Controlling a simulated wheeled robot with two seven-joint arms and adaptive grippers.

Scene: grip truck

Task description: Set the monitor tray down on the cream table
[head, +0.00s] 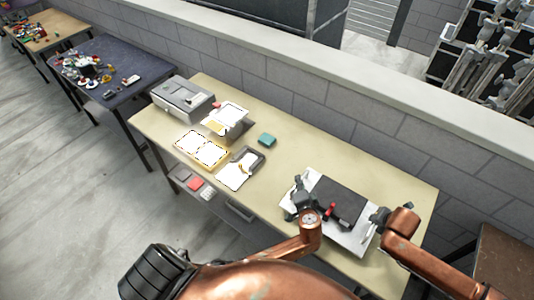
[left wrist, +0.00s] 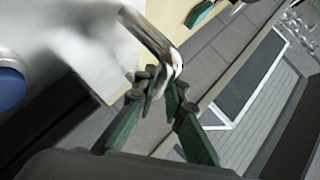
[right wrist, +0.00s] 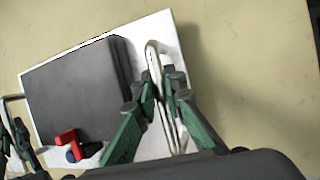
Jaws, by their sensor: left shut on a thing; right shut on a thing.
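The monitor tray is a white board (head: 355,240) with a flat black monitor (head: 338,200) and a small red part (head: 330,211) on it. It is over the right end of the cream table (head: 400,190); I cannot tell whether it touches the top. My left gripper (head: 294,204) is shut on the metal handle (left wrist: 150,35) at the tray's left end. My right gripper (head: 377,217) is shut on the right-end handle (right wrist: 153,58). The right wrist view shows the white board (right wrist: 160,30) with faint shading on the cream surface beside it.
A grey box (head: 182,97), white-topped trays (head: 203,148) and a green block (head: 267,140) occupy the table's left half. Bare cream surface lies between them and the tray. A grey block wall (head: 330,100) runs behind. A dark table (head: 105,75) stands farther left.

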